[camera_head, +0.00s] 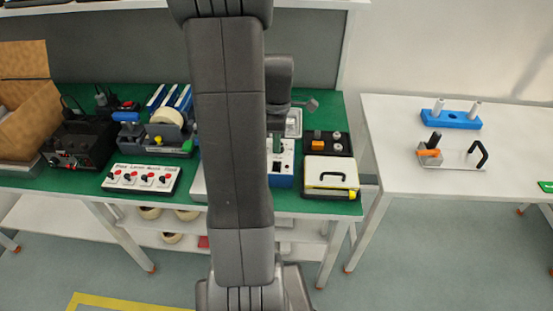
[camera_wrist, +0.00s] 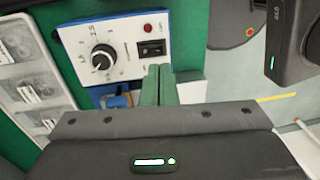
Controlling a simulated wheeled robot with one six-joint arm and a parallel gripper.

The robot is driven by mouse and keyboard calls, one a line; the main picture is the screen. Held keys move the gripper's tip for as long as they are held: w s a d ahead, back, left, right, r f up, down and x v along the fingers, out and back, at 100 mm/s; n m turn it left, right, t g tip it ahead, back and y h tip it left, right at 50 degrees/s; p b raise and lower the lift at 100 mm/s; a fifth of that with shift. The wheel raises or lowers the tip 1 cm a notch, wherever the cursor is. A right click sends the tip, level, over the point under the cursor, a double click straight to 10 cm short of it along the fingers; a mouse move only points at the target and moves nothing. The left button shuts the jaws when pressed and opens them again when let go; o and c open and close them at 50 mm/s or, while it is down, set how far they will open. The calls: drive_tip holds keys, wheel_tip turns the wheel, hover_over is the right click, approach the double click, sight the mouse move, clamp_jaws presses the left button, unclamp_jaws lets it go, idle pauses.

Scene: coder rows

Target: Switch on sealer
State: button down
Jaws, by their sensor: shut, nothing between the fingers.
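The sealer (camera_head: 281,160) is a white and blue box on the green bench, partly hidden behind my arm in the head view. In the wrist view its white panel (camera_wrist: 122,28) carries a black dial (camera_wrist: 103,56) with numbers, a small red lamp (camera_wrist: 148,28) and a black rocker switch (camera_wrist: 151,47). I cannot tell whether the lamp is lit or which way the switch is set. My gripper (camera_wrist: 158,70) is shut and empty, its green fingertips just below the switch in the picture; contact cannot be told.
A white and yellow case (camera_head: 331,174) and a black tray (camera_head: 341,147) stand right of the sealer. A white switch panel (camera_head: 141,179), a tape dispenser (camera_head: 165,135) and a black unit (camera_head: 80,142) stand left. A clear tray (camera_wrist: 30,85) with small parts lies beside the sealer.

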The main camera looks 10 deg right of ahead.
sight(276, 167)
drive_tip(key=f, duration=0.5)
drive_tip(key=shift+s+a+f, duration=0.1)
drive_tip(key=shift+s+f, duration=0.2)
drive_tip(key=shift+s, duration=0.05)
drive_tip(key=shift+f, duration=0.1)
drive_tip(key=shift+s+f+b, duration=0.1)
drive_tip(key=shift+f+b, duration=0.15)
drive_tip(key=shift+b, duration=0.05)
drive_tip(key=shift+s+a+r, duration=0.1)
